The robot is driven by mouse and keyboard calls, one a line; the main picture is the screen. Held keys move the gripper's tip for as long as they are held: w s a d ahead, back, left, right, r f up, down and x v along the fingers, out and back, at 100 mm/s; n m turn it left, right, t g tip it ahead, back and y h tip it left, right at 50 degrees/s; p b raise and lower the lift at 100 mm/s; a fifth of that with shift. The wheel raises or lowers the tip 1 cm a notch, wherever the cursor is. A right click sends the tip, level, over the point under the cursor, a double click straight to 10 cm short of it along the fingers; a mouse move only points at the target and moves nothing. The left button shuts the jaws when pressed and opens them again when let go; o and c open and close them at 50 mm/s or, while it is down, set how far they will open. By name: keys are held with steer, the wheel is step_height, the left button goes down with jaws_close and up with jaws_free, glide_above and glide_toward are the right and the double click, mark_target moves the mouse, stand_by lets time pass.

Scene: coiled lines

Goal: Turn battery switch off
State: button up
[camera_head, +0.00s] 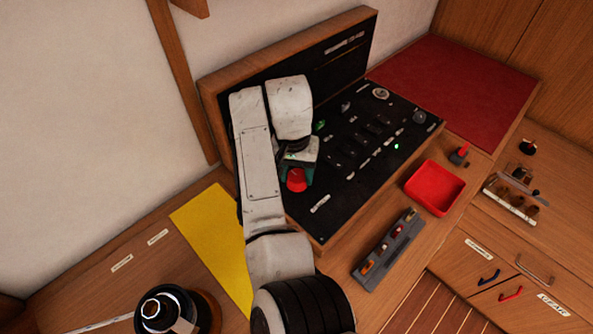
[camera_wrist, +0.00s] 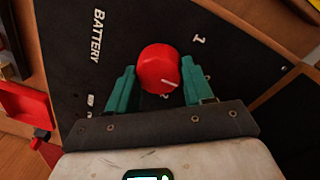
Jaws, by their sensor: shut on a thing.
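The battery switch is a round red knob (camera_wrist: 159,66) on a black panel (camera_wrist: 60,60), next to the white word BATTERY. In the head view the knob (camera_head: 297,180) is at the panel's near left end. A white pointer line on the knob points to the lower right in the wrist view. A white 1 stands to its upper right, a partly hidden 2 just below it, and a small unreadable label at lower left. My gripper (camera_wrist: 158,70) has its green fingers on either side of the knob, shut on it. In the head view my gripper (camera_head: 300,165) is partly hidden by my arm.
The panel (camera_head: 350,180) carries several other switches and a lit green lamp (camera_head: 396,146). Its wooden lid (camera_head: 215,85) stands open behind. A red tray (camera_head: 435,188) and a grey holder (camera_head: 390,250) with small coloured parts lie in front. A yellow sheet (camera_head: 215,235) lies left.

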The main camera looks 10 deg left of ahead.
mark_target(294, 174)
steer(key=o, duration=1)
steer(key=shift+o, duration=0.2)
steer(key=shift+r, duration=0.1)
step_height(294, 174, up, 11)
steer(key=shift+a+f, duration=0.2)
steer(key=shift+a, duration=0.1)
